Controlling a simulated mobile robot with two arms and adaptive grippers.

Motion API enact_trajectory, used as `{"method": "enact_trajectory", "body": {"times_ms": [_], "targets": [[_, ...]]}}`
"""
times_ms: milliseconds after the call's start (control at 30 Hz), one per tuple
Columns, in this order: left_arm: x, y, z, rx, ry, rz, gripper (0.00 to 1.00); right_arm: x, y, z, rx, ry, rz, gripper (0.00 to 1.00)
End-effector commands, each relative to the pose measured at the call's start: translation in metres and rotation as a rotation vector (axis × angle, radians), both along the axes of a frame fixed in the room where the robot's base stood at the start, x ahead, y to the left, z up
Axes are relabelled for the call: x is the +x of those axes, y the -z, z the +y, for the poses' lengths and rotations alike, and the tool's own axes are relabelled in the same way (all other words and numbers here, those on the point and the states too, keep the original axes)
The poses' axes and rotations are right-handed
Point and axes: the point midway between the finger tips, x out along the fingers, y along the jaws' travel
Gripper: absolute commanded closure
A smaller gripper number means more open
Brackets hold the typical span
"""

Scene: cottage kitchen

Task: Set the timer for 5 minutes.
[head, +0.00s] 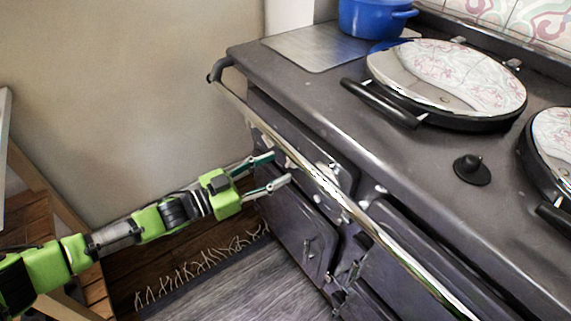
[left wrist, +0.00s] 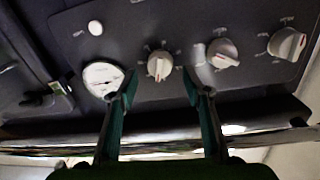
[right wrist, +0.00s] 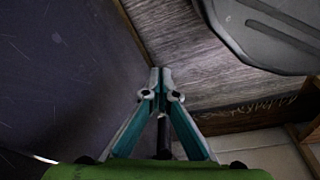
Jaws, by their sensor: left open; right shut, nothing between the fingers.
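A dark control panel on the stove front shows in the left wrist view, with a round white gauge (left wrist: 102,77) and three white knobs: a left one (left wrist: 160,65), a middle one (left wrist: 222,53) and a right one (left wrist: 287,43). The markings are too small to read, so I cannot tell which knob is the timer. My left gripper (head: 278,169) is open at the stove front, below the rail. In its wrist view the left knob appears between the fingertips, apparently beyond them; contact is not clear. My right gripper (right wrist: 161,88) is shut and empty, away from the knobs.
A shiny rail (head: 335,190) runs along the stove's front edge, close to my left gripper. The stove top holds a blue pot (head: 375,18), round lids (head: 450,75) and a small black knob-like object (head: 472,172). A fringed rug (head: 200,262) lies on the floor.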

Motion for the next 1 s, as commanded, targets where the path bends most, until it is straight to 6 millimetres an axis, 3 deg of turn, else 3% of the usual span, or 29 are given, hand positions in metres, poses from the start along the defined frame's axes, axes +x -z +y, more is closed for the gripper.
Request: {"method": "enact_trajectory", "body": {"times_ms": [233, 633, 800, 1000], "targets": [[0.018, 0.0, -0.029, 0.001, 0.0, -0.001, 0.55, 0.007, -0.014, 0.001, 0.002, 0.002, -0.013, 1.0], [0.022, 0.0, -0.034, 0.001, 0.0, 0.001, 0.55, 0.001, -0.017, 0.0, 0.001, 0.002, -0.003, 1.0], [0.022, 0.0, -0.034, 0.001, 0.0, 0.001, 0.94, 0.001, -0.016, 0.0, 0.0, 0.002, -0.003, 1.0], [0.022, 0.0, -0.034, 0.008, 0.0, -0.011, 0.94, 0.002, -0.017, 0.0, 0.001, 0.002, -0.008, 1.0]]}}
